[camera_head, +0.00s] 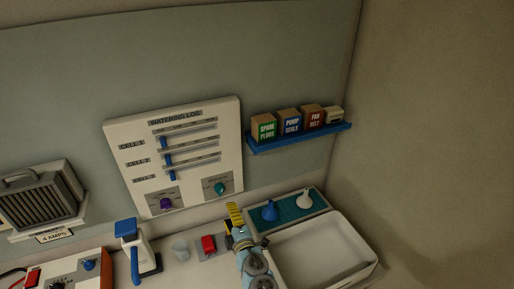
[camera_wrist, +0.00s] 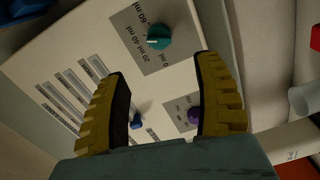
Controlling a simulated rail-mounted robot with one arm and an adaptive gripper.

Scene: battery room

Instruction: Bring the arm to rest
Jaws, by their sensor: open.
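My gripper (camera_head: 235,213) shows in the head view as yellow fingers at the end of my blue-grey arm, in front of the wall and left of the teal mat. In the wrist view my gripper (camera_wrist: 163,70) has its two ribbed fingers spread wide, with nothing between them. Beyond them is the watering log board (camera_wrist: 100,40), with a teal knob (camera_wrist: 158,37) and a purple knob (camera_wrist: 194,114). In the head view the board (camera_head: 180,125) hangs on the wall, left of and above the gripper. No contact between them shows.
A blue shelf (camera_head: 300,138) with several small boxes is on the wall at right. Below are a teal mat (camera_head: 290,212) with two funnels and a white basin (camera_head: 365,250).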

